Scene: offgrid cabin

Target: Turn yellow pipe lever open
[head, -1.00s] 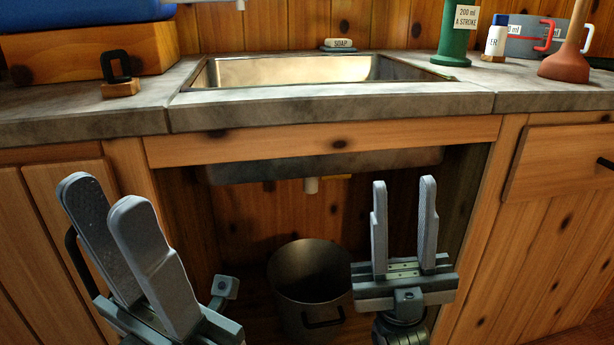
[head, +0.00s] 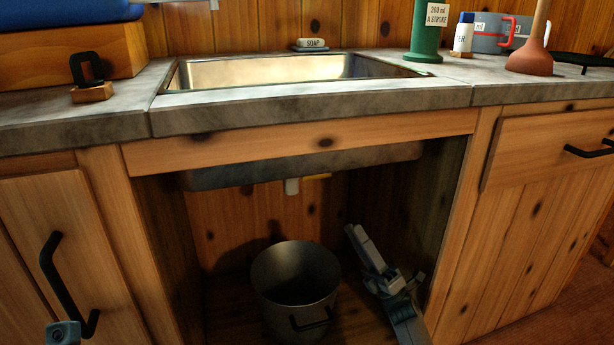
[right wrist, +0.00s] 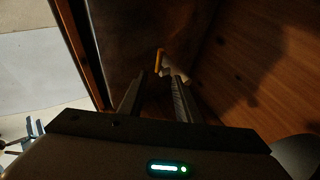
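The yellow lever (right wrist: 160,61) shows in the right wrist view as a small upright bar beside a white pipe (right wrist: 174,72), ahead of my fingers. In the head view only a thin yellow sliver of the lever (head: 317,176) shows under the sink, right of the white pipe (head: 291,186). My right gripper (head: 360,240) is inside the open cabinet, below and right of the lever. In the right wrist view the gripper (right wrist: 156,88) is open and empty, its fingers apart from the lever. My left gripper's fingers are out of view.
A metal bucket (head: 295,280) stands on the cabinet floor, left of my right gripper. The sink basin (head: 300,165) hangs above, behind the wooden front rail (head: 300,143). The cabinet's right side wall (head: 437,215) is close to my right arm.

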